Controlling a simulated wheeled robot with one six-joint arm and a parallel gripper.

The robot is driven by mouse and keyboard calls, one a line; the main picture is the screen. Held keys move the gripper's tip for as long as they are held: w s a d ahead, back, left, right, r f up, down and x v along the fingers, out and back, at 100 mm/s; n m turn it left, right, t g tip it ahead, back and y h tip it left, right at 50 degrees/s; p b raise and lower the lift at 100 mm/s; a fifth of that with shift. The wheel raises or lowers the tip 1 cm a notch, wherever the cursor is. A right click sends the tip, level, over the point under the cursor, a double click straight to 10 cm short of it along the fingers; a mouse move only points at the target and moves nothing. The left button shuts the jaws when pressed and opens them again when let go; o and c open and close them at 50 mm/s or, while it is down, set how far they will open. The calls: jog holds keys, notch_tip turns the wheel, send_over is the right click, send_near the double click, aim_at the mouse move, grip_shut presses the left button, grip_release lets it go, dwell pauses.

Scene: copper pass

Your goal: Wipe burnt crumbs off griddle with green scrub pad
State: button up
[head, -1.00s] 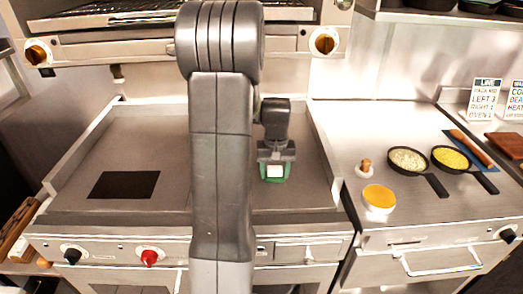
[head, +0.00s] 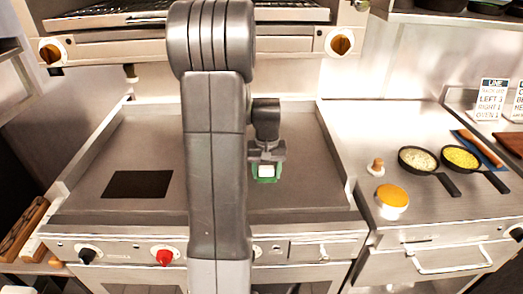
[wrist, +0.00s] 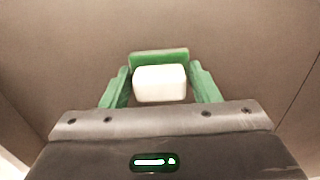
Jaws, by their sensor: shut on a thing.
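My gripper (head: 266,172) is over the right half of the flat grey griddle (head: 300,140), low and near its surface. In the wrist view my gripper (wrist: 160,88) has its two green fingers on either side of a white block, shut on the green scrub pad (wrist: 160,56). The white block is on the pad's near side. Whether the pad touches the griddle I cannot tell. A flat black rectangle (head: 138,184) lies on the left part of the griddle. I cannot make out separate crumbs; my arm hides the middle of the griddle.
Raised metal walls (head: 335,150) edge the griddle. The steel counter on the right holds an orange-topped pot (head: 391,198), a small wooden-knobbed thing (head: 377,167) and two small pans (head: 418,160), (head: 461,159). A grill shelf (head: 290,14) hangs above the back.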

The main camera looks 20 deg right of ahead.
notch_tip(320, 180, up, 4)
jog(key=shift+s+d+f+p, duration=0.1)
jog(key=shift+d+p, duration=0.05)
jog(key=shift+p, duration=0.75)
jog(key=shift+r+p, duration=0.5)
jog(key=shift+r, duration=0.2)
jog(key=shift+r+p, duration=1.05)
jog(key=shift+r, duration=0.45)
